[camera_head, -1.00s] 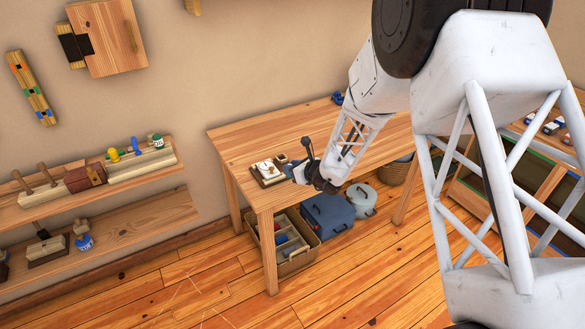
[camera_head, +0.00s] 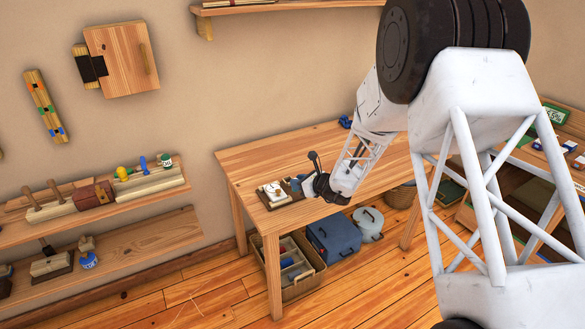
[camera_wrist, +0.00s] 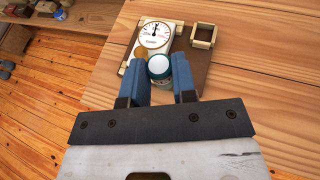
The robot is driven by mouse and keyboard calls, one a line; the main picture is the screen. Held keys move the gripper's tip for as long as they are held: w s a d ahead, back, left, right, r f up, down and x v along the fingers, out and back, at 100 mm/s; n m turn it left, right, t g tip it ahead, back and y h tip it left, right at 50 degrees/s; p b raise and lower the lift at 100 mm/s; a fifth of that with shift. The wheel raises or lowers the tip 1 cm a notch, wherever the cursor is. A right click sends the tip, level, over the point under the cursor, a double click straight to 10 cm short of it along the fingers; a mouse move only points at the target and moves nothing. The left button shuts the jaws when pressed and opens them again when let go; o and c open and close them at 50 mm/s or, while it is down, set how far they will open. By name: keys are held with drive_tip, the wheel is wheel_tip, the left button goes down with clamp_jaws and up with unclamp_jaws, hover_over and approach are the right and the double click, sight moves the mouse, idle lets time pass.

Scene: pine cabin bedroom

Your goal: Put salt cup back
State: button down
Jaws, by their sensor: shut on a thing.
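My gripper (camera_wrist: 160,85) has blue fingers closed on a small cup (camera_wrist: 159,68) with a pale round top and a teal-green side. I cannot read a label on it, so I cannot tell if it is the salt cup. The cup is over or on the dark board of a dial scale (camera_wrist: 154,35); whether it touches is unclear. An empty square wooden frame (camera_wrist: 203,35) is at the board's far right. In the head view my gripper (camera_head: 298,184) is just right of the scale (camera_head: 273,193), at the front of the table (camera_head: 300,150), and the cup is hard to make out.
A lower shelf (camera_head: 130,255) holds a blue jar (camera_head: 88,260). Under the table are a bin (camera_head: 290,265), a blue box (camera_head: 332,238) and a pale pot (camera_head: 368,224). The tabletop right of the scale is bare.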

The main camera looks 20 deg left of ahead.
drive_tip(key=w, duration=0.2)
drive_tip(key=w+n+g, duration=0.1)
drive_tip(key=w, duration=0.1)
drive_tip(key=w+a+n+g, duration=0.1)
drive_tip(key=w, duration=0.1)
drive_tip(key=shift+w+f+y, duration=0.25)
drive_tip(key=shift+f+y, duration=0.05)
drive_tip(key=shift+y, duration=0.1)
drive_tip(key=shift+w+f+n+g, duration=0.2)
drive_tip(key=shift+w+n+g, duration=0.1)
drive_tip(key=shift+w+g, duration=0.3)
drive_tip(key=shift+w+f+n+g, duration=0.15)
drive_tip(key=shift+w+n+g, duration=0.2)
drive_tip(key=shift+w, duration=0.35)
drive_tip(key=shift+w+a, duration=0.1)
drive_tip(key=shift+w+a+f, duration=0.25)
drive_tip(key=shift+w+a, duration=0.85)
drive_tip(key=shift+w, duration=1.3)
drive_tip(key=shift+w+a+f, duration=0.25)
drive_tip(key=shift+w+a, duration=0.85)
drive_tip(key=shift+w, duration=1.25)
drive_tip(key=shift+w+a+f, duration=0.25)
drive_tip(key=shift+w+a, duration=0.85)
drive_tip(key=shift+w, duration=1.3)
drive_tip(key=shift+f, duration=0.1)
drive_tip(key=shift+f, duration=1.7)
drive_tip(key=shift+f, duration=0.15)
